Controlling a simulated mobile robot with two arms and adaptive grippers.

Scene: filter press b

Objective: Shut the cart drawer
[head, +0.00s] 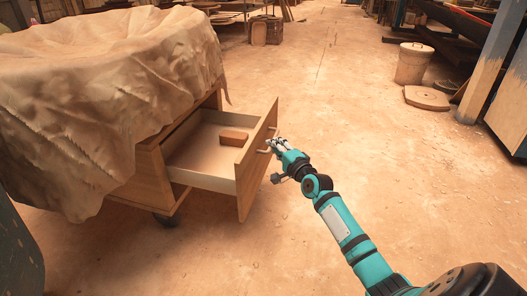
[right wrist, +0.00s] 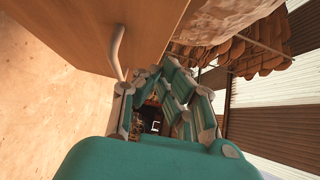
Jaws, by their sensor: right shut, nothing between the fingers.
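The wooden cart (head: 148,175) stands at the left, its top covered by a draped tan cloth. Its drawer (head: 200,180) is pulled out to the right, showing a pale interior. The drawer front (head: 246,182) carries a metal handle, which shows in the right wrist view (right wrist: 117,50) against the wood. My right gripper (head: 272,144) is shut and empty, its fingertips at the outer face of the drawer front beside the handle. In the right wrist view the fingers (right wrist: 160,75) are close to the panel; I cannot tell whether they touch it. My left gripper is not in view.
A brown block (head: 234,137) lies in the drawer. A caster (head: 165,219) shows under the cart. The floor around my right arm is clear.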

